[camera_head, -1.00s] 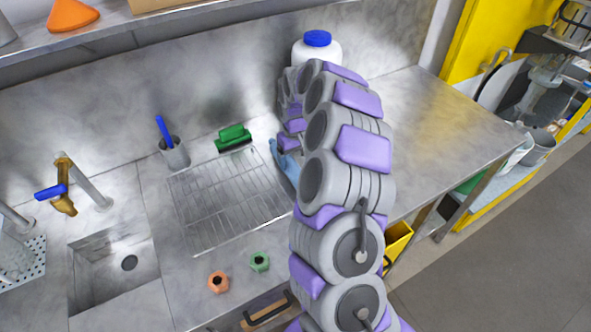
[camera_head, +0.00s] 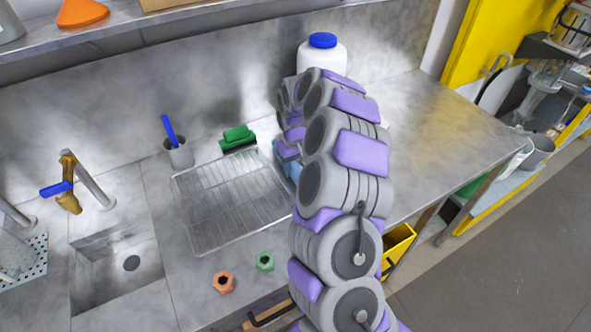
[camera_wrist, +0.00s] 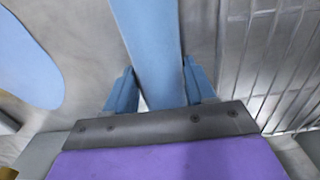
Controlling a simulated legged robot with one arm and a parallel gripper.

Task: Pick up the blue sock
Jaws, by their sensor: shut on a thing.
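The blue sock (camera_head: 291,170) lies on the steel counter at the right edge of the wire rack, mostly hidden by my arm in the head view. In the wrist view a long strip of the blue sock (camera_wrist: 150,45) runs between the two blue fingers of my gripper (camera_wrist: 160,85). My gripper is shut on this strip. Another blue, rounded piece (camera_wrist: 25,62) lies at the left of the wrist view; I cannot tell whether it is part of the same sock. In the head view my gripper (camera_head: 288,152) is low over the counter.
A wire rack (camera_head: 225,200) lies left of my gripper, with a green brush (camera_head: 238,138) behind it. A white jug with a blue cap (camera_head: 322,58) stands behind my arm. A sink (camera_head: 115,270) is at the left. The counter is clear to the right.

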